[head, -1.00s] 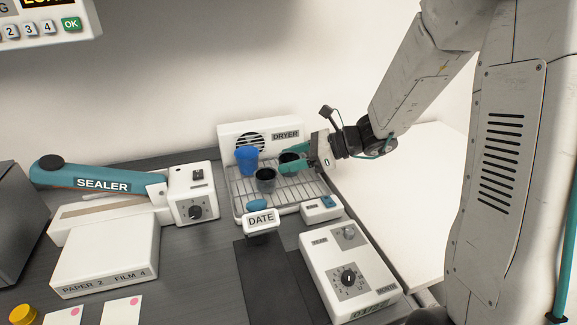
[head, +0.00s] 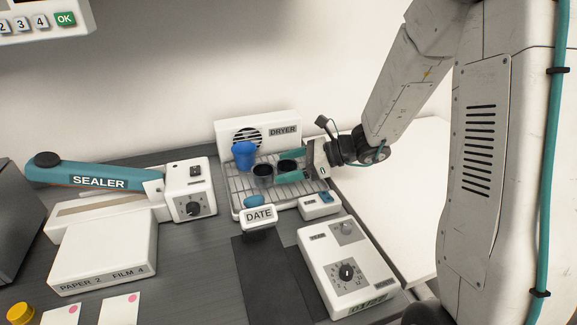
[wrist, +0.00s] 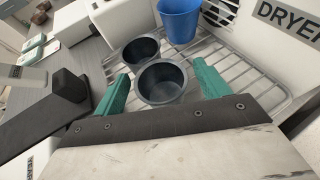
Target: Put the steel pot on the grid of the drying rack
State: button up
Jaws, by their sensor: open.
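Two similar dark grey pots are at the drying rack (head: 238,203). The nearer pot in the wrist view (wrist: 162,84) stands between the teal fingers of my gripper (wrist: 160,90), upright with its mouth up, and appears to rest on the wire grid. It also shows in the head view (head: 287,165). My gripper is open, with a small gap between each finger and this pot; in the head view my gripper (head: 291,169) reaches in from the right. The other pot (head: 263,176) stands close beside it, also in the wrist view (wrist: 141,51). The pots' undersides are hidden.
A blue cup (head: 243,154) stands on the grid behind the pots, below the dryer panel (head: 262,126). A DATE stamp (head: 259,216), a small white box (head: 319,205) and a dial unit (head: 347,268) stand in front. The sealer (head: 100,178) is left.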

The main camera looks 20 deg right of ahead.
jog(key=v, duration=1.2)
jog(key=s+a+r+n+g+h, duration=0.3)
jog(key=s+a+n, duration=0.1)
jog(key=s+n, duration=0.35)
jog(key=s+a+r+n+g+h, duration=0.2)
jog(key=s+a+r+n+g, duration=0.15)
jog(key=s+n, duration=0.35)
jog(key=s+d+r+n+t+h, duration=0.1)
jog(key=s+d+n+t+h, duration=0.1)
jog(key=s+d+n+h, duration=0.2)
jog(key=shift+s+r+n+h, duration=0.25)
jog(key=shift+s+n+h, duration=1.7)
jog(key=shift+s, duration=1.45)
jog(key=shift+y, duration=0.25)
